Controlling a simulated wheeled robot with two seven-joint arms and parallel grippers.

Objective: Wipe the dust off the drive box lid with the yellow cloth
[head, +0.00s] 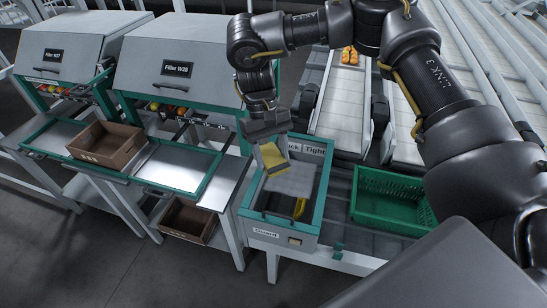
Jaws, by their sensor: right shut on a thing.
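My right gripper (272,157) points down over the drive box and is shut on the yellow cloth (276,165). The gripper's body hides part of the cloth. A plate marked "Guard" is on the box front. The cloth is over the far left part of the lid; I cannot tell if it touches. Dust is not clear at this size. My left gripper is not in view.
A green crate (378,222) stands right of the drive box. Two filler machines (181,73) stand to the left, with a brown carton (106,154) on a metal tray and another carton (188,232) on the shelf below.

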